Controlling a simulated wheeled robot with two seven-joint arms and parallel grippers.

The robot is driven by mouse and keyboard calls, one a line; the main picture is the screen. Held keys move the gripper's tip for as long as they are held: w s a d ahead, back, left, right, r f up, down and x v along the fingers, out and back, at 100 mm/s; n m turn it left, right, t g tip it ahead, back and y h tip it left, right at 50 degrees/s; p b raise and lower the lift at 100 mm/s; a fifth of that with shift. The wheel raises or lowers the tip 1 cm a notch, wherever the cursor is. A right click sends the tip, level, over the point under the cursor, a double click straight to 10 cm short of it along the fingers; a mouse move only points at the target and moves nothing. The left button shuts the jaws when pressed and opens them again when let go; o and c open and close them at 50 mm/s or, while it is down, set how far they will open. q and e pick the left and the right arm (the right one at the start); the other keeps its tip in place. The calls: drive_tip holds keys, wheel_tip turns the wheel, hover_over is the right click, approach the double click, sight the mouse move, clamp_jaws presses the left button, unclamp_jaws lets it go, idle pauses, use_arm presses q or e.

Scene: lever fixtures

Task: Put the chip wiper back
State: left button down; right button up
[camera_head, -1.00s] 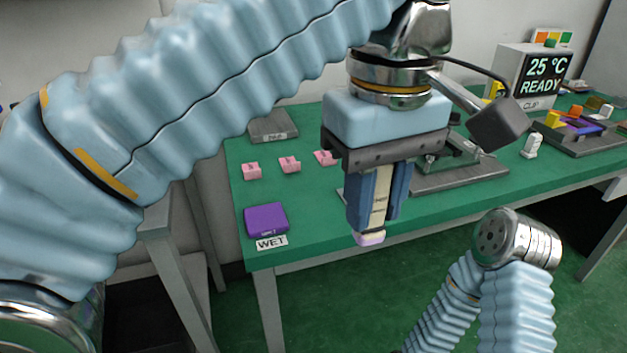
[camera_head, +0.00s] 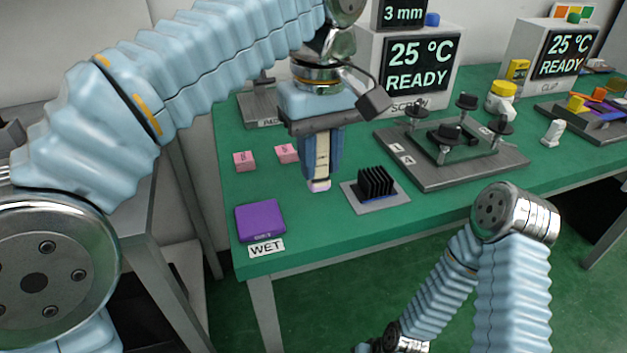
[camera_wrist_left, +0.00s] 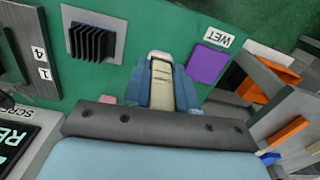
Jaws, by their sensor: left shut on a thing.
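My left gripper (camera_head: 320,182) is shut on the chip wiper (camera_head: 322,158), a cream stick with a pale, pinkish tip that points down. It hangs over the green table, between the pink blocks and the black finned block. In the left wrist view the wiper (camera_wrist_left: 160,88) shows between the blue fingers. Two pink blocks (camera_head: 245,161) (camera_head: 287,153) sit behind and left of the gripper. A purple pad (camera_head: 261,220) with a WET label (camera_head: 266,247) lies at the table's front left. My right gripper is out of view; only its arm shows at lower right.
A black finned block (camera_head: 376,183) stands on a grey plate right of the gripper. A clamp fixture (camera_head: 450,150) lies behind it, with a display box (camera_head: 415,75) at the back. The front strip of the green table (camera_head: 330,230) is clear.

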use_arm(q)
drive_tip(key=w+f, duration=0.1)
drive_tip(key=w+a+f, duration=0.1)
drive_tip(key=shift+f, duration=0.4)
drive_tip(key=shift+s+f+b, duration=0.1)
drive_tip(key=shift+f+b, duration=0.45)
drive_tip(key=shift+f, duration=0.8)
drive_tip(key=shift+f, duration=0.2)
drive_tip(key=c, duration=0.9)
unclamp_jaws()
drive_tip(key=shift+r, duration=0.1)
wheel_tip(320, 180, up, 8)
drive_tip(key=p, duration=0.2)
